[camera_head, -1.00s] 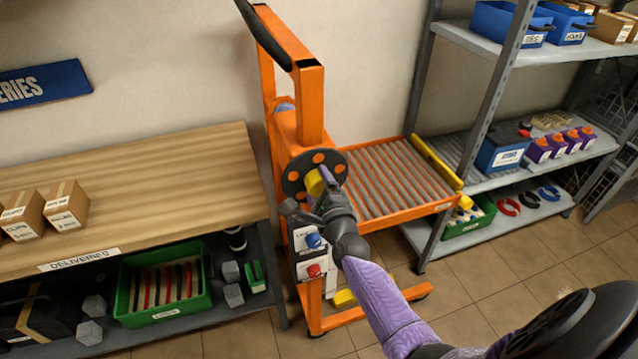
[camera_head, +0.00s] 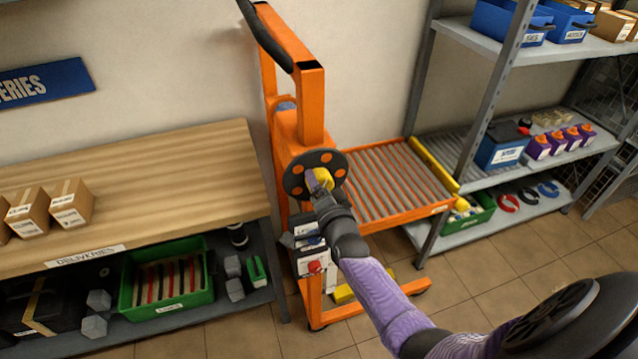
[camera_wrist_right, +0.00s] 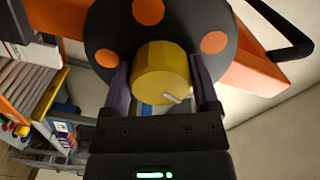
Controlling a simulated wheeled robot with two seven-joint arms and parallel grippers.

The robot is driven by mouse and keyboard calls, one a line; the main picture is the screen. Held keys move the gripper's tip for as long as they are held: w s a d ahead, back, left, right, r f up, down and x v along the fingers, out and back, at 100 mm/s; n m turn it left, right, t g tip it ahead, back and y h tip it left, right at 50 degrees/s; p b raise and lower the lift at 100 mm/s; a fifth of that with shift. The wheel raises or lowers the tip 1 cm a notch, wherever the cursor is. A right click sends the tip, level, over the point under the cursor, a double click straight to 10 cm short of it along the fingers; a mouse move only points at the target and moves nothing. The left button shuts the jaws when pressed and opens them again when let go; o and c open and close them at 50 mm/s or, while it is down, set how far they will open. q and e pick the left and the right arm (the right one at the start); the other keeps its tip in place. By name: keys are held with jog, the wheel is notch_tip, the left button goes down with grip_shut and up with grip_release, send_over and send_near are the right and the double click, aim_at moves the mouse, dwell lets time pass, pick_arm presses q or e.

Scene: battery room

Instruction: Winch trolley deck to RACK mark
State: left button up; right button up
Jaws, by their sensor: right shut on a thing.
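The orange winch trolley (camera_head: 312,120) stands against the wall, between the wooden bench and the grey rack. Its roller deck (camera_head: 385,185) reaches right, beside the rack's middle shelf. The black winch wheel with orange dots (camera_head: 296,186) faces me on the mast and carries a yellow knob (camera_head: 323,178). My right gripper (camera_head: 318,190) is shut on the yellow knob; in the right wrist view the knob (camera_wrist_right: 160,72) sits between both fingers in front of the wheel (camera_wrist_right: 195,25). Labelled buttons, one red (camera_head: 314,267), sit below, partly hidden by my wrist. No RACK mark is readable. My left gripper is out of view.
The grey rack (camera_head: 470,185) holds a blue battery (camera_head: 503,145) and several purple ones on its middle shelf. The wooden bench (camera_head: 150,180) carries cardboard boxes (camera_head: 71,203). A green bin (camera_head: 168,292) sits beneath. Tiled floor (camera_head: 500,265) is clear at right.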

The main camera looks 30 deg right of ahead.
jog(key=n, duration=0.4)
jog(key=shift+f+n+p, duration=0.1)
jog(key=shift+n+p, duration=0.2)
jog(key=shift+p, duration=0.05)
jog(key=shift+n, duration=0.9)
jog(key=n, duration=0.2)
jog(key=shift+d+f+n, duration=0.1)
jog(key=shift+n, duration=0.3)
jog(key=n, duration=0.3)
jog(key=shift+d+p, duration=0.1)
jog(key=shift+p, duration=0.25)
jog(key=shift+s+n, duration=0.1)
jog(key=shift+n, duration=1)
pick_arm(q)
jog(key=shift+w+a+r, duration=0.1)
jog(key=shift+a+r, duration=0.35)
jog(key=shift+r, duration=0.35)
pick_arm(e)
jog(key=shift+n, duration=0.7)
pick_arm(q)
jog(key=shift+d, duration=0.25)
